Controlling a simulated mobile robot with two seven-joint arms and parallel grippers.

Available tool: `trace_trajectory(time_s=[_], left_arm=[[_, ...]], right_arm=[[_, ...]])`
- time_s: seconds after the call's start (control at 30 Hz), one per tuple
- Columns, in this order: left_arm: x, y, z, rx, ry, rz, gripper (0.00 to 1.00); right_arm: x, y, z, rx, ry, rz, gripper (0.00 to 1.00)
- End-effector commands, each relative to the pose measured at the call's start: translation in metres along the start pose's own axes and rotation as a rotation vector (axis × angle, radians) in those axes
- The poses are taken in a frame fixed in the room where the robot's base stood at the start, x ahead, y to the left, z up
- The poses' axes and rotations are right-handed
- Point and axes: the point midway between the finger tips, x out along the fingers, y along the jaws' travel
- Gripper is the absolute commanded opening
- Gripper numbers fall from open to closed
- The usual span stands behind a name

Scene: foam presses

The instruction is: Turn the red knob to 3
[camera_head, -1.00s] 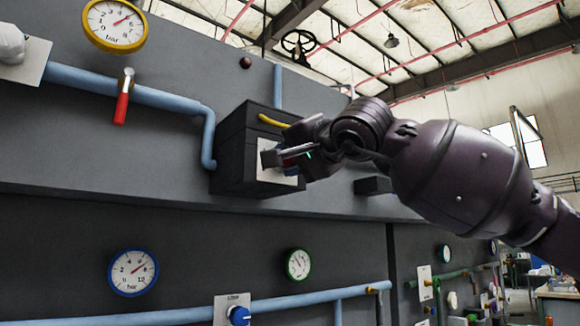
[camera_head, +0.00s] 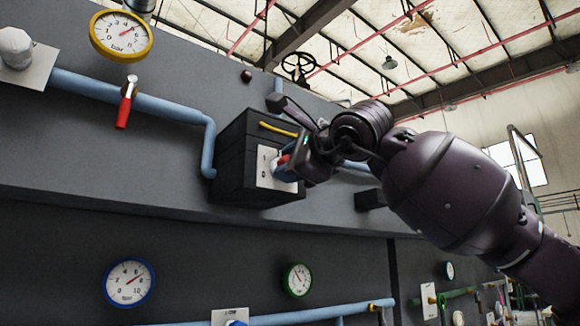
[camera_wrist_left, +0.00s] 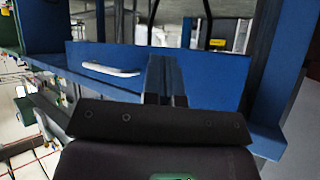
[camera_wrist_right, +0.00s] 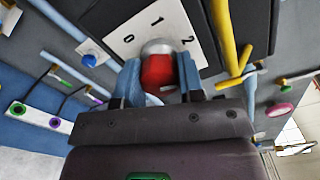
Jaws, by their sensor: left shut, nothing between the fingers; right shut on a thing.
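The red knob (camera_wrist_right: 158,72) with a silvery part sits on a white plate (camera_wrist_right: 128,40) marked 0, 1 and 2 in the right wrist view; no 3 can be seen. My right gripper (camera_wrist_right: 160,78) is shut on the knob, with one blue finger on each side. In the head view the knob (camera_head: 283,159) shows as a small red patch beside my right gripper (camera_head: 287,170), on the front of a black box (camera_head: 240,160). Where the knob points cannot be told. My left gripper (camera_wrist_left: 166,85) is shut and empty in the left wrist view, in front of a blue panel.
A yellow handle or pipe (camera_head: 278,129) runs on the box just above the plate. A red-handled valve (camera_head: 125,104) and blue pipe (camera_head: 160,98) are to the left. Gauges with yellow (camera_head: 121,36), blue (camera_head: 128,283) and green (camera_head: 297,280) rims sit on the grey wall.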

Motion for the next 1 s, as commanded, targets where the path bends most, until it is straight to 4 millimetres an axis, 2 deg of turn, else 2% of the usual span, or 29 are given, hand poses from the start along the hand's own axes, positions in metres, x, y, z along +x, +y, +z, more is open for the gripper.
trace_trajectory(time_s=[0.6,1.0], left_arm=[[-0.0001,0.0004,0.0024,0.0,-0.002,0.0,0.0],[-0.0007,0.0003,0.0041,-0.001,-0.006,0.0,0.0]], right_arm=[[0.0007,0.0013,-0.0003,0.573,0.0,0.002,0.12],[0.0007,0.0014,-0.0001,0.816,0.001,0.003,0.12]])
